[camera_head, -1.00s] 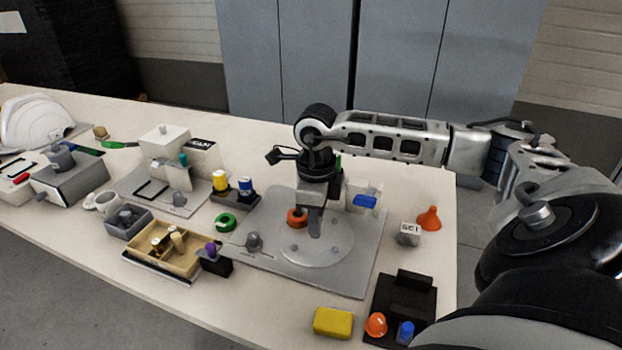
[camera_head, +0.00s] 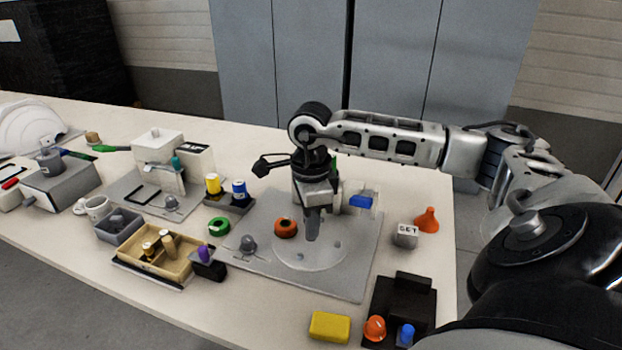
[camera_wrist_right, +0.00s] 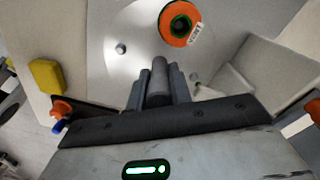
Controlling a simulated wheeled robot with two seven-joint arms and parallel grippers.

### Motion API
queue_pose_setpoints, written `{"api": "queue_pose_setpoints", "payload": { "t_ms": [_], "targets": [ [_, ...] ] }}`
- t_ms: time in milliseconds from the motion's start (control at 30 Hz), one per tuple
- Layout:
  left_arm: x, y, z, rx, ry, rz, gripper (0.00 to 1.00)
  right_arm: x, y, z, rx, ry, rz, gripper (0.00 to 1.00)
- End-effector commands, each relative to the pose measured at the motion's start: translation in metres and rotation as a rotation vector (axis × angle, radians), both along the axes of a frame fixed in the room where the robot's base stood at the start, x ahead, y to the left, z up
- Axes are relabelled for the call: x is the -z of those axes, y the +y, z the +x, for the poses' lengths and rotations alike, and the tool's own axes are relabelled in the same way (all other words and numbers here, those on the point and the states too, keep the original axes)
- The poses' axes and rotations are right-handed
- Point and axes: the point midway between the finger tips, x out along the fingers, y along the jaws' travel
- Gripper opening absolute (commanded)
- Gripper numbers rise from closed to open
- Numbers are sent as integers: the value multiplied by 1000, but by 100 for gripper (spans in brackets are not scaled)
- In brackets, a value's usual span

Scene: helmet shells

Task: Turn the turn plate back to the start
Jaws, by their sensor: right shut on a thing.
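The turn plate (camera_head: 300,256) is a pale round disc on a flat grey base board (camera_head: 352,282). It also shows in the right wrist view (camera_wrist_right: 113,48). An orange ring (camera_head: 285,227) with a dark centre lies on the plate's left side; in the right wrist view the orange ring (camera_wrist_right: 166,28) carries a small white label. My right gripper (camera_head: 312,236) points down over the plate. Its fingers (camera_wrist_right: 158,88) are shut on a grey upright peg (camera_wrist_right: 159,72) on the plate. The peg is mostly hidden in the head view. My left gripper is not in view.
A grey knob (camera_head: 248,244) stands left of the plate. A white fixture with a blue part (camera_head: 361,201) stands behind it. A yellow block (camera_head: 329,327), a black stand (camera_head: 402,303), a lettered cube (camera_head: 405,236) and a wooden tray (camera_head: 188,267) surround the board.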

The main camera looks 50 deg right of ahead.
Motion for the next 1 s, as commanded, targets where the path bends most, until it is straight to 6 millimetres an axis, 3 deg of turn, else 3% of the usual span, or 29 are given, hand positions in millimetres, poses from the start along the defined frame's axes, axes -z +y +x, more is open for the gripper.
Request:
{"api": "queue_pose_setpoints", "payload": {
  "t_ms": [767,800,867,1000],
  "targets": [
    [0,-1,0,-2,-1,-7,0,-2,1,2,-59,-8,3,0],
    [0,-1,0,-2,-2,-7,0,-2,1,2,-59,-7,2,26],
    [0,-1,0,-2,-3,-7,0,-2,1,1,-59,-7,2,43],
    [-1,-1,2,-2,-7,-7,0,-1,0,1,-58,-5,2,43]
  ]
}}
